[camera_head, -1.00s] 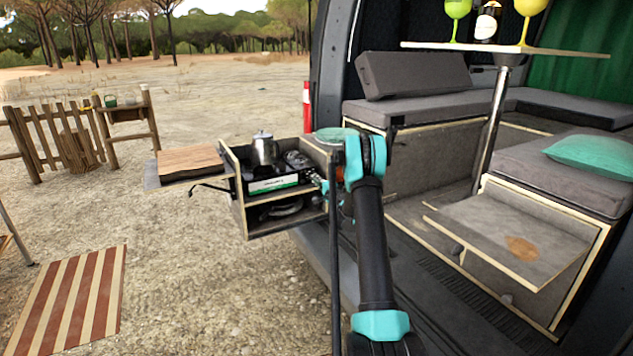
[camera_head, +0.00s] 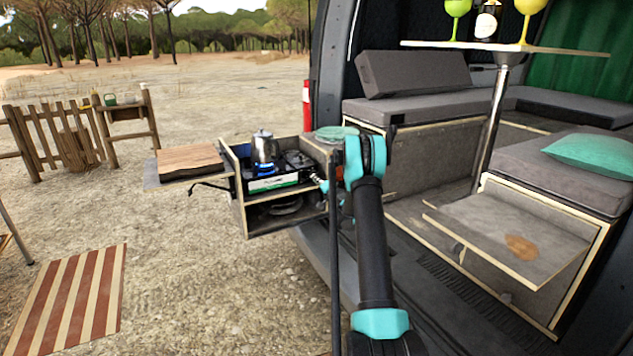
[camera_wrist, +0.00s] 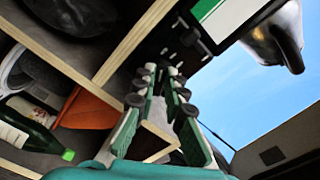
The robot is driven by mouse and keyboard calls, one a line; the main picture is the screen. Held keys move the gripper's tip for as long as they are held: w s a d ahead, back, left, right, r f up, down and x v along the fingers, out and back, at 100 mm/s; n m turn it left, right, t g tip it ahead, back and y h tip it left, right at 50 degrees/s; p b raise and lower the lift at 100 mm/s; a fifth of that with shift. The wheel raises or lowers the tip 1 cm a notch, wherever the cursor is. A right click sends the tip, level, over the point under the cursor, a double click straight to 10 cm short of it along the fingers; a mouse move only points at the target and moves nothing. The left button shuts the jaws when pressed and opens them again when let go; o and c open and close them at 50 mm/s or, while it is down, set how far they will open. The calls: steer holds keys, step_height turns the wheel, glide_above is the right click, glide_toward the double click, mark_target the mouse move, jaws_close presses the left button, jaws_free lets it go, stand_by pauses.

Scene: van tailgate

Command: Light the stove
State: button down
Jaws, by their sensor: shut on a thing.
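The camping stove (camera_head: 273,184), black with a white and green front label, sits in the top compartment of the pull-out box. A blue flame (camera_head: 264,170) burns under the metal coffee pot (camera_head: 264,147) standing on its left side. In the wrist view the stove's front (camera_wrist: 228,18) and the pot (camera_wrist: 277,36) are at upper right. My gripper (camera_wrist: 158,76) is at the stove's front and shut, it seems on the stove knob, which its fingers mostly hide. In the head view my arm hides most of the gripper.
The box's wooden walls (camera_wrist: 132,42) lie close to my gripper. A green bottle (camera_wrist: 30,130) and an orange object (camera_wrist: 88,108) lie in a compartment beside it. A cutting board (camera_head: 188,160) rests left of the box. The van bench (camera_head: 420,106) is at right.

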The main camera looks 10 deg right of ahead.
steer(key=c, duration=1.6)
jaws_free()
steer(key=shift+s, duration=0.15)
steer(key=v, duration=1.1)
steer(key=shift+s+d, duration=0.1)
steer(key=shift+s, duration=0.3)
